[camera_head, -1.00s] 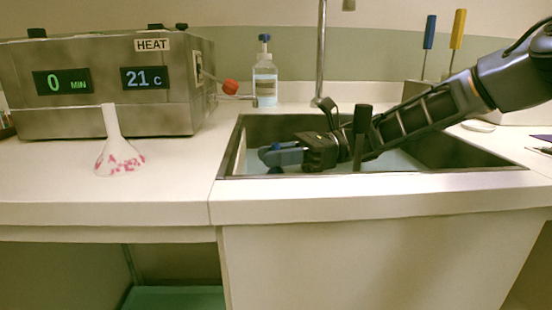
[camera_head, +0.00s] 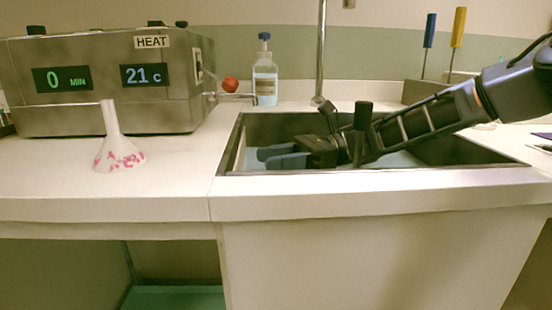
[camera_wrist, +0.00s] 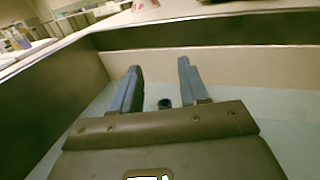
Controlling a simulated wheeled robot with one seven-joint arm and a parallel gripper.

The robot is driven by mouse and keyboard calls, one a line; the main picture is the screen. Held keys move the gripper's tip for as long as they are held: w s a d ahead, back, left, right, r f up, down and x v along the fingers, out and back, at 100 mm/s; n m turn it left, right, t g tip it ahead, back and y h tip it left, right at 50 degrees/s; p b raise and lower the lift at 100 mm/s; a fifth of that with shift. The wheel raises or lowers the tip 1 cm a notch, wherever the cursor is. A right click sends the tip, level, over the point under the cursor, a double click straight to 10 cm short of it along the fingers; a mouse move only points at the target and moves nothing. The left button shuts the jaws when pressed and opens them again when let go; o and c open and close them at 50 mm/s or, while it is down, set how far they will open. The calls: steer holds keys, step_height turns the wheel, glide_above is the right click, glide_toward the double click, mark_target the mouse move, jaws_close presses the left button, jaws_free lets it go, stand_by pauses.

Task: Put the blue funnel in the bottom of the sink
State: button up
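My gripper (camera_head: 266,158) is low inside the sink (camera_head: 226,160), pointing left. Its two blue-grey fingers are apart. In the wrist view my gripper (camera_wrist: 158,66) is open, with a clear gap between the fingers.
A white funnel with pink marks (camera_head: 120,155) stands on the counter left of the sink. Behind it is a metal heating bath (camera_head: 100,105). A blue-capped bottle (camera_head: 265,85) and the tap (camera_head: 321,60) stand behind the sink. The sink walls are close around my gripper.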

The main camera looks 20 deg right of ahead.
steer(key=shift+r+p, duration=0.5)
steer(key=shift+r, duration=0.3)
steer(key=d, duration=0.7)
steer(key=shift+d+f+p, duration=0.25)
steer(key=shift+p, duration=0.15)
